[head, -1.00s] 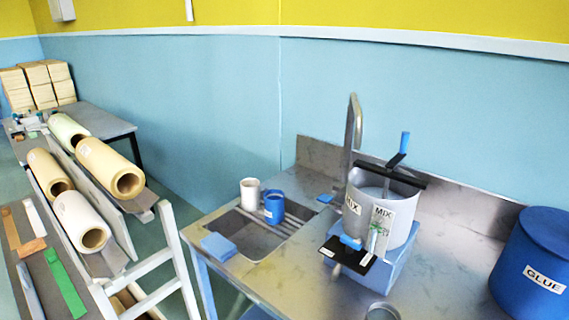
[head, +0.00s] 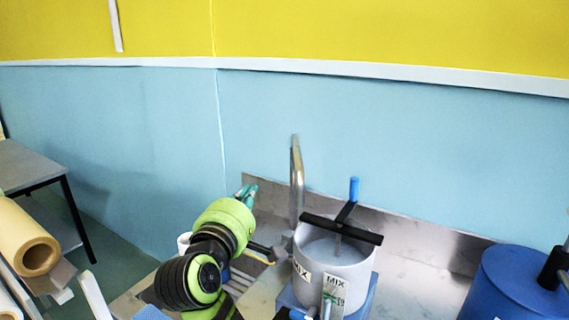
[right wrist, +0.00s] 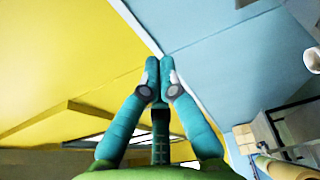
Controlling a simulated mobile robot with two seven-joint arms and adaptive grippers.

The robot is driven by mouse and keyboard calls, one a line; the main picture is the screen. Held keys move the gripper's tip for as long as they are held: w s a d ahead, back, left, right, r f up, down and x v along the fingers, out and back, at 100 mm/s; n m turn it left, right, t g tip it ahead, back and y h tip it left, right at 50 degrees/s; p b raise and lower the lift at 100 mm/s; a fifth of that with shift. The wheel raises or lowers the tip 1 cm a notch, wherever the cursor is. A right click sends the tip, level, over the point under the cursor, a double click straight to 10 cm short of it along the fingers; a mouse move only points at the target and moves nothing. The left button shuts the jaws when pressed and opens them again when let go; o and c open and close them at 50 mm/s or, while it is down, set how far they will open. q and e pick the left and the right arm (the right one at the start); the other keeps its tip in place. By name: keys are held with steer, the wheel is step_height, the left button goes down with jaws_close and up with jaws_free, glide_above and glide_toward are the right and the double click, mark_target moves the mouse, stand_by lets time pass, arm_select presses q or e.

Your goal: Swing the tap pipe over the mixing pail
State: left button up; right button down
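The tap pipe (head: 296,182) is a grey metal tube standing upright behind the mixing pail, near the backsplash. Its bend at the top points roughly towards me, so I cannot tell exactly where the outlet hangs. The mixing pail (head: 308,258) is white with MIX labels and stands on a blue block. A black bar and a crank with a blue handle (head: 354,189) cross its top. My right gripper (head: 247,193) is left of the tap pipe, apart from it in the picture. The right wrist view shows its teal fingertips (right wrist: 159,75) together, with nothing visible between them. My left gripper is out of view.
My right arm hides most of the sink; a white cup (head: 184,241) peeks out behind it. A blue glue drum (head: 510,290) stands at the right, with a black fitting beside it. Paper rolls (head: 28,242) lie at the left. The backsplash (head: 420,230) bounds the counter behind.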

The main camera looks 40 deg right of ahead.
mark_target(297, 164)
steer(key=w+d+r+p, duration=0.1)
steer(key=w+d+p, duration=0.1)
steer(key=d+p, duration=0.4)
steer(key=d, duration=0.5)
steer(key=shift+w+a, duration=0.1)
steer(key=shift+w, duration=0.05)
